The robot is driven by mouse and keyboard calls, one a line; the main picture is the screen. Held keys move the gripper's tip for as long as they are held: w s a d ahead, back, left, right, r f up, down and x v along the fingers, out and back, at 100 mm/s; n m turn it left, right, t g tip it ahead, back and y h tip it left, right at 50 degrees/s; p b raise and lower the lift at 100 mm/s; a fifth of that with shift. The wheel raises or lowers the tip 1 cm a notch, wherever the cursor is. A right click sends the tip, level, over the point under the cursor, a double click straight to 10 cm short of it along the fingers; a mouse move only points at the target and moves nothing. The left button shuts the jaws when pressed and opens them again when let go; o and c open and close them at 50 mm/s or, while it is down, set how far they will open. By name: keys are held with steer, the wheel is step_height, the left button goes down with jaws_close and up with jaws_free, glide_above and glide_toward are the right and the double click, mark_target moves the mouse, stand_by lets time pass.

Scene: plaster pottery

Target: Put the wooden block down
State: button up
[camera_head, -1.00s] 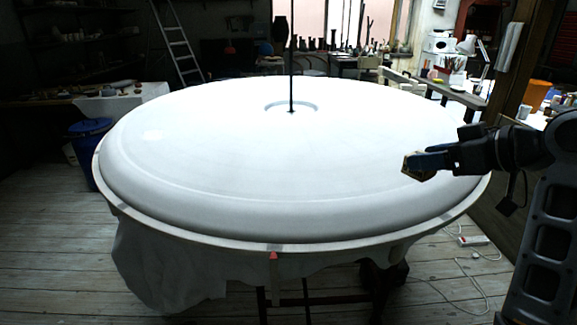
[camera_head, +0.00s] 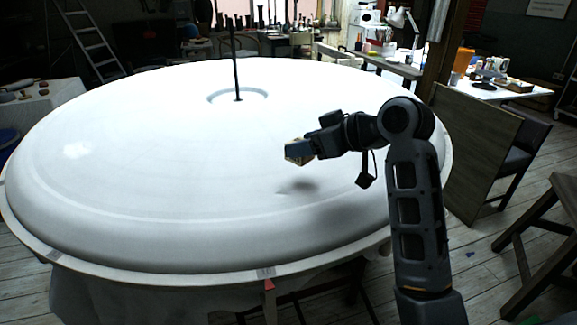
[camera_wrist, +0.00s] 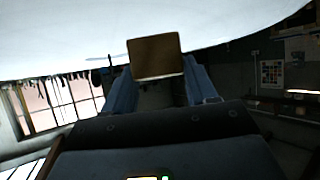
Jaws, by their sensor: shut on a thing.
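The wooden block (camera_head: 297,151) is a small tan piece at the tip of my gripper (camera_head: 308,147). In the wrist view the block (camera_wrist: 156,56) is a brown square face between the two blue fingers of my gripper (camera_wrist: 160,82). The fingers are shut on it. In the head view the block is above the right part of a large white round plaster form (camera_head: 150,190). A dark shadow lies on the white surface below it, apart from the block, so it appears held in the air.
A thin dark rod (camera_head: 236,60) stands upright from the form's ringed centre. The white top around the gripper is bare. A wooden panel (camera_head: 468,140) and a dark chair (camera_head: 515,150) stand to the right. A ladder (camera_head: 85,45) leans at the back left.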

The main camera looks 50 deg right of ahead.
mark_target(291, 161)
steer(key=w+a+f, duration=0.1)
steer(key=w+f, duration=0.1)
steer(key=shift+w+a, duration=0.35)
steer(key=shift+a, duration=0.05)
steer(key=shift+f, duration=2)
steer(key=shift+f, duration=0.1)
steer(key=o, duration=1.1)
steer(key=shift+c, duration=0.2)
steer(key=shift+s+r, duration=0.15)
steer(key=shift+r, duration=0.05)
steer(key=v, duration=1.1)
steer(key=shift+s, duration=0.3)
